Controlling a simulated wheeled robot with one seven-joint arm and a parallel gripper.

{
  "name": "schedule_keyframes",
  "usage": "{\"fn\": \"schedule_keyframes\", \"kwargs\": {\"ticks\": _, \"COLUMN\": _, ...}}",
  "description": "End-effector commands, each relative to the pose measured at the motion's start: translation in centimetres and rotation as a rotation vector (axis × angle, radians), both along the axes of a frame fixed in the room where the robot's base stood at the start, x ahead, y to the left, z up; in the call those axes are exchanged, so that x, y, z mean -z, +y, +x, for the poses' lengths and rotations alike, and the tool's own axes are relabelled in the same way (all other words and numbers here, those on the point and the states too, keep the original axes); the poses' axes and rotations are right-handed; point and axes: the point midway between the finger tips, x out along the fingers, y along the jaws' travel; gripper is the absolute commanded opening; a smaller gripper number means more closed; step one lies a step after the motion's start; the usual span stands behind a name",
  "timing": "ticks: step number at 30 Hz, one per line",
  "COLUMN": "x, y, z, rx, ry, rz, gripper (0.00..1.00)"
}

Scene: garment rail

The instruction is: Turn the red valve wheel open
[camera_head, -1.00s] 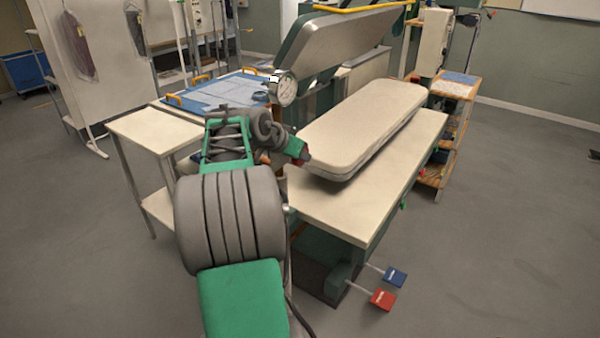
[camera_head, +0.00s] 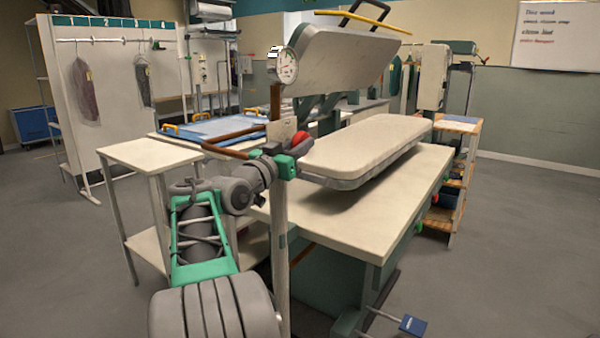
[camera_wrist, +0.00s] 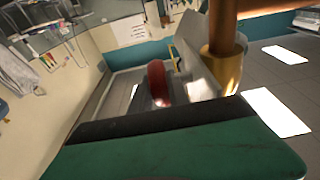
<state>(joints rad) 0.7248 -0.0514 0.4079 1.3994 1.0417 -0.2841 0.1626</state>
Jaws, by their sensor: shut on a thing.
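The red valve wheel (camera_head: 300,139) shows in the head view as a small red part by the copper pipe, left of the padded press board. It also shows in the wrist view as a red rim (camera_wrist: 157,82) standing just beyond the dark edge of my green finger. My gripper (camera_head: 290,154) has its green jaws at the wheel, shut on it. The jaws hide much of the wheel, and its turn angle cannot be told. A brass fitting (camera_wrist: 221,68) on the pipe is close to the finger in the wrist view.
Copper pipe (camera_head: 236,134) runs beside my gripper, with a round gauge (camera_head: 286,66) above. The padded board (camera_head: 372,142) and press table (camera_head: 408,190) lie right of the wheel. A pale side table (camera_head: 150,154) stands left. Floor at far right is clear.

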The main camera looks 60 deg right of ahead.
Motion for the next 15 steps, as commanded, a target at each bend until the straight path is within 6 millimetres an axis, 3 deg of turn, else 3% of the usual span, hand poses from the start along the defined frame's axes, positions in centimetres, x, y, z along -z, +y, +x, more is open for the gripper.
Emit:
{"fn": "schedule_keyframes", "kwargs": {"ticks": 1, "x": 1.17, "y": -0.02, "z": -0.02, "rx": 0.001, "ry": 0.004, "rz": -0.032, "gripper": 0.0}}
{"fn": "schedule_keyframes", "kwargs": {"ticks": 15, "x": 0.3, "y": -0.04, "z": 0.0, "rx": 0.0, "ry": 0.033, "rz": -0.21, "gripper": 0.0}}
